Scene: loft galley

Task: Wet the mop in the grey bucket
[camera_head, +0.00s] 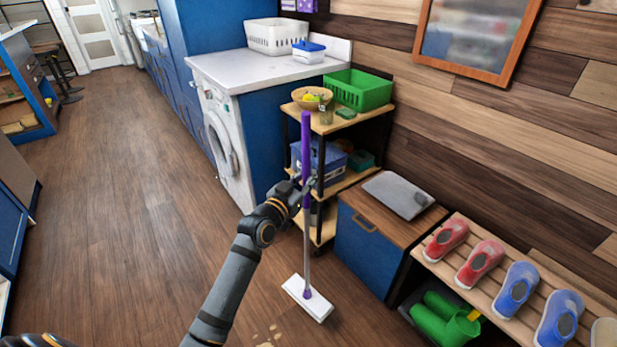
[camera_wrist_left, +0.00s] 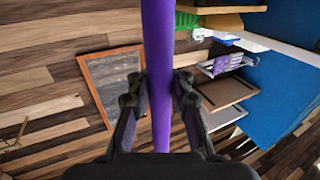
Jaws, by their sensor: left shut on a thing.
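The mop (camera_head: 305,150) has a purple and grey handle and a flat white head (camera_head: 308,298). It stands nearly upright, its head at or just above the wooden floor; I cannot tell whether it touches. My left gripper (camera_head: 306,183) is shut on the purple part of the handle. In the left wrist view the purple handle (camera_wrist_left: 158,60) runs between the two fingers of my left gripper (camera_wrist_left: 158,95). I see no grey bucket in either view. My right gripper is not in view.
A shelf rack (camera_head: 345,118) with a green basket (camera_head: 358,91) stands behind the mop. A blue cabinet (camera_head: 362,250) and a shoe rack (camera_head: 490,245) stand to the right. A pale spill (camera_head: 268,337) lies on the floor near the mop head. Floor to the left is open.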

